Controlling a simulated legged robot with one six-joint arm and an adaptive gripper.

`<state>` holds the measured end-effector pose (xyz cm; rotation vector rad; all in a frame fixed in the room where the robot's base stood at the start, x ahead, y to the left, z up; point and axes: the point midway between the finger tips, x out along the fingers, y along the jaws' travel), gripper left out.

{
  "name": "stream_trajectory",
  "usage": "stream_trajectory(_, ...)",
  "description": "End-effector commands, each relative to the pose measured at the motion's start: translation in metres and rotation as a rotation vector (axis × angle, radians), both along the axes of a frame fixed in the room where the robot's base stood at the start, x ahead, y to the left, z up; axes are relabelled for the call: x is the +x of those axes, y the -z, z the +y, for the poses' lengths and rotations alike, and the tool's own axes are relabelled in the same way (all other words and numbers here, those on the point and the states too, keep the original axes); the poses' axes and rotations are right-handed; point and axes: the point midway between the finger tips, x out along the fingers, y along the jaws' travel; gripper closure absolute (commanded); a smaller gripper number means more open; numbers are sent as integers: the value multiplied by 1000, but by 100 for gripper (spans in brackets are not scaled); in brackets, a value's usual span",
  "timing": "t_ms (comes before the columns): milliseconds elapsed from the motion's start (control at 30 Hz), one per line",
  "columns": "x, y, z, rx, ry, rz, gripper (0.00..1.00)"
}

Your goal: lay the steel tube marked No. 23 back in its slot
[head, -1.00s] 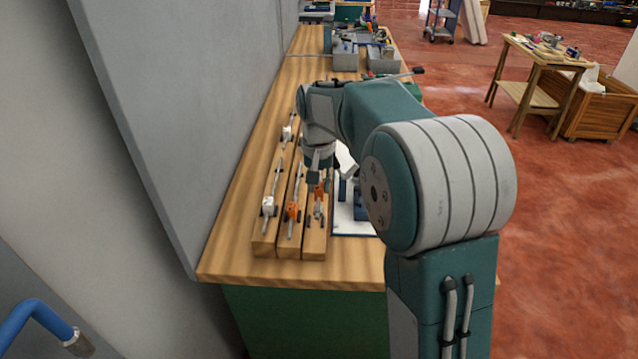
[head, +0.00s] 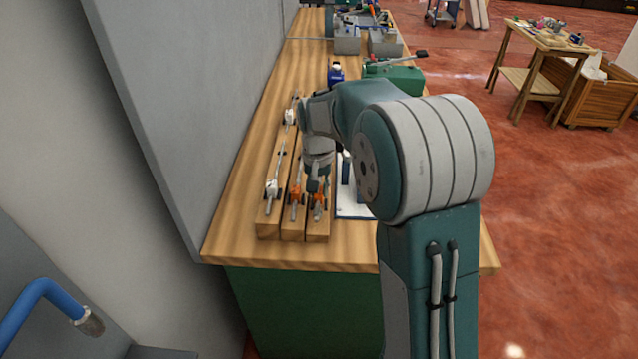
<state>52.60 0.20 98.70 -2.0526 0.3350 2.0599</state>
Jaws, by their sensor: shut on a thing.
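Three long wooden blocks lie side by side on the bench: a left block (head: 268,231), a middle block (head: 293,231) and a right block (head: 318,233). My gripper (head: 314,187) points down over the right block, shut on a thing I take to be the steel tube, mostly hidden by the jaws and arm. An orange fitting (head: 319,203) shows just below the jaws, low at the right block. I cannot tell whether the tube touches the slot. The No. 23 mark is not readable. Rods lie on the left block, with a white fitting (head: 272,188), and the middle block, with an orange fitting (head: 296,196).
The wooden bench top (head: 235,225) is bare left of the blocks, beside a tall grey panel (head: 190,110). A white sheet (head: 352,208) lies right of the blocks, partly behind my arm. A green case (head: 395,75) and a blue item (head: 336,75) stand farther back.

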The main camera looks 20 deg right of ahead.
Motion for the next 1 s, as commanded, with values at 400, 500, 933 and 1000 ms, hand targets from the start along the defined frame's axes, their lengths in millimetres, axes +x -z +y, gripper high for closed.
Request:
stream_trajectory(400, 0, 0, 0, 0, 0, -1, 100)
stream_trajectory(500, 0, 0, 0, 0, 0, -1, 100)
stream_trajectory(933, 0, 6, 0, 0, 0, -1, 100)
stream_trajectory(1000, 0, 7, 0, 0, 0, -1, 100)
